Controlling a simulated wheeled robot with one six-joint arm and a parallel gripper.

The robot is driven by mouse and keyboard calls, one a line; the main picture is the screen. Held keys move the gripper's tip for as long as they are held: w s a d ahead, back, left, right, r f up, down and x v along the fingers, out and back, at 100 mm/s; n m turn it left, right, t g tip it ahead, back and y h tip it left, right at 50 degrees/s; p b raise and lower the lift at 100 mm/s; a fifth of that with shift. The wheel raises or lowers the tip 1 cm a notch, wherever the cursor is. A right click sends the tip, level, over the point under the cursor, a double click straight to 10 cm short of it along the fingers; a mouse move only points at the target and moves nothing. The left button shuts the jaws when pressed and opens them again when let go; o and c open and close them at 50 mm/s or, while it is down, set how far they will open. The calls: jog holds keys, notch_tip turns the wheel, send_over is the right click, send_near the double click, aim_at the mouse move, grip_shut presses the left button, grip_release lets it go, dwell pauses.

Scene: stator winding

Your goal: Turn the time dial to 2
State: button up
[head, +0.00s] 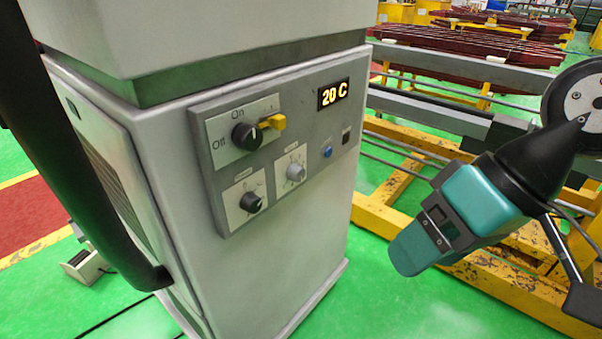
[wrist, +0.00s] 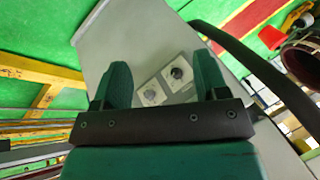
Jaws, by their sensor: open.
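The control panel (head: 222,200) on the grey cabinet carries two small dials on white plates. The lower left dial (head: 251,202) is black, and the one to its right (head: 295,171) is pale grey. Their labels are too small to read, so I cannot tell which is the time dial or its setting. My gripper (head: 412,255) is to the right of the panel, apart from it, tilted down to the left. In the wrist view my gripper (wrist: 160,64) is open and empty, with a black dial (wrist: 177,73) and a paler one (wrist: 150,94) beyond its fingers.
A larger black On/Off switch (head: 246,136) with a yellow tab (head: 272,122) is above the dials. A display (head: 333,94) reads "20 C", with a blue button (head: 327,152) below. Yellow metal racks (head: 470,285) stand behind my gripper.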

jog(key=w+a+f+m+y+b, duration=0.4)
jog(key=w+a+f+m+b, duration=0.15)
jog(key=w+f, duration=0.2)
jog(key=m+t+y+b, duration=0.4)
jog(key=m+t+b, duration=0.6)
jog(key=m, duration=0.8)
send_near(301, 175)
jog(key=shift+t, duration=0.4)
jog(key=p+x, duration=0.3)
jog(key=x, duration=0.2)
jog(key=p+x, duration=0.3)
jog(key=x, duration=0.2)
jog(key=shift+s+a+f+p, duration=0.1)
jog(key=shift+a+f+p, duration=0.1)
jog(key=shift+p, duration=0.15)
jog(key=shift+c, duration=0.2)
jog(key=c, duration=0.9)
